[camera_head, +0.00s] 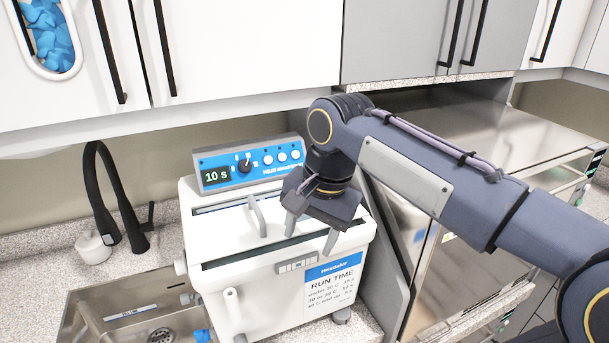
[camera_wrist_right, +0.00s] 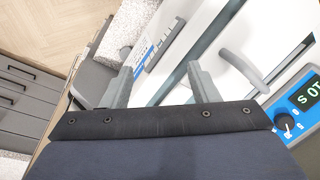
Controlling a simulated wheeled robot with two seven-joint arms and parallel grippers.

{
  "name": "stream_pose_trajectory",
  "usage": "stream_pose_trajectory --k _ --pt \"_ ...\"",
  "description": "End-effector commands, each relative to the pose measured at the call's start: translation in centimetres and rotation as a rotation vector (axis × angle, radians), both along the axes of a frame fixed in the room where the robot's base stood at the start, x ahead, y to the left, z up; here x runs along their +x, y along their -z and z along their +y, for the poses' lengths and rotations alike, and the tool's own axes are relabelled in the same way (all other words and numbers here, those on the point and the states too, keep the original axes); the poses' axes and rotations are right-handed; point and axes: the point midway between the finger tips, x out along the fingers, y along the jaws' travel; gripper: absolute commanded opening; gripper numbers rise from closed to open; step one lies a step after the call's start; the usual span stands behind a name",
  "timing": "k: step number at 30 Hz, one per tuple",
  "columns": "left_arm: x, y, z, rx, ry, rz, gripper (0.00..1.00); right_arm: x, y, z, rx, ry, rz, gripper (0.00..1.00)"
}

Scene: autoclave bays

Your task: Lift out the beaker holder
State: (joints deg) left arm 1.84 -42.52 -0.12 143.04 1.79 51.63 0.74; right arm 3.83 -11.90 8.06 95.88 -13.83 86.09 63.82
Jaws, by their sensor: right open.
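A white bench-top bath (camera_head: 240,280) stands on the counter, with a blue control panel (camera_head: 250,163) reading 10 s at its back. I cannot tell whether this handle belongs to a lid or to the beaker holder, and no beaker shows. My right gripper (camera_head: 311,238) is open and empty over the right front part of the bath, to the right of the handle and apart from it. Its two fingers also show in the wrist view (camera_wrist_right: 160,68). My left gripper is not in view.
A steel sink (camera_head: 130,310) with a black tap (camera_head: 110,200) lies left of the bath. A steel cabinet (camera_head: 470,120) stands to the right. White wall cupboards (camera_head: 240,50) with black handles hang above, limiting height. A run-time label (camera_head: 333,280) is on the bath's front.

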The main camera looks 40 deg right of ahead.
Motion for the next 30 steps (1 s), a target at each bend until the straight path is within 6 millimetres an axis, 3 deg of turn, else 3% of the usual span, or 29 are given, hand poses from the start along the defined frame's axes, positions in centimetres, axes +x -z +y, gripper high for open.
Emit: stream_pose_trajectory --k 9,14,17,30 --pt "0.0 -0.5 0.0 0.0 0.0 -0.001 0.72 5.3 -4.8 -2.9 -0.011 0.545 0.168 0.55" --pt "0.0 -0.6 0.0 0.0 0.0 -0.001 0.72 6.3 -5.7 -3.6 -0.017 0.709 0.209 0.55" --pt "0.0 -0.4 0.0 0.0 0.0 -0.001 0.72 6.3 -5.2 -3.8 -0.019 0.733 0.213 0.55" --pt "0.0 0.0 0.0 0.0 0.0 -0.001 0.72 6.2 0.8 -3.8 -0.018 0.73 0.212 0.55"
